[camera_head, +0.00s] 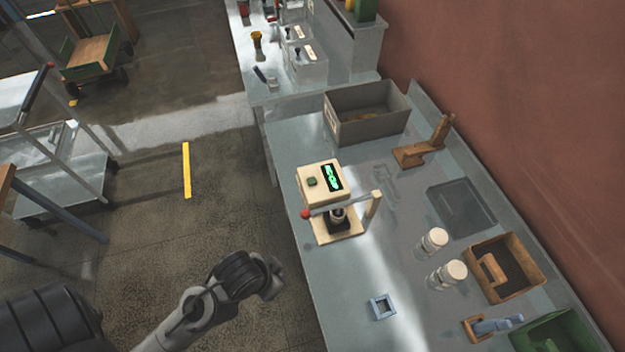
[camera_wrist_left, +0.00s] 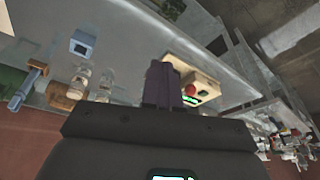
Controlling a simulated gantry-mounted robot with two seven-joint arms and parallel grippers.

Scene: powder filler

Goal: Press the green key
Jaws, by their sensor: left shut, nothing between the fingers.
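The cream powder filler (camera_head: 310,200) stands on the grey bench, with a lit green display (camera_head: 333,177) on its top. The small dark green key (camera_head: 312,182) sits beside the display. The key cannot be made out there. My right gripper is out of view.
Two white-capped jars (camera_head: 433,241), a blue square frame (camera_head: 381,307), a wooden tray (camera_head: 520,262) and a green bin (camera_head: 560,335) stand to the right. A grey box (camera_head: 365,112) is behind the filler. The bench surface just right of the filler is clear.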

